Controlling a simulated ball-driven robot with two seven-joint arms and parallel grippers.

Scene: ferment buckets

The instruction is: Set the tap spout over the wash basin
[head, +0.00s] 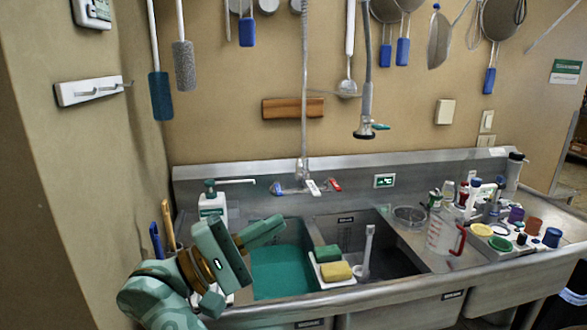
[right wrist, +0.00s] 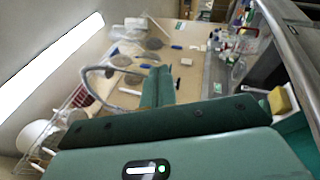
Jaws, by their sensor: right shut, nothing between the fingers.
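The tap (head: 300,188), with blue and red handles, is mounted at the sink's back wall, and a tall riser goes up from it. A thin pale bar (head: 237,181) extends level to the left of the tap, near the soap bottle; I cannot tell whether it is the spout. The left basin (head: 285,272) has teal contents, and the right basin (head: 345,227) is dark grey. Their labels are too small to read. My right gripper (head: 281,223) is shut and empty, in front of the tap over the left basin's area. Its fingers (right wrist: 158,88) show together in the right wrist view. My left gripper is out of view.
A spray head (head: 364,130) hangs right of the riser. A soap bottle (head: 212,207) stands behind my arm. Green and yellow sponges (head: 336,271) lie on a holder between the basins. A jug (head: 442,237) and several bottles and lids crowd the right drainboard.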

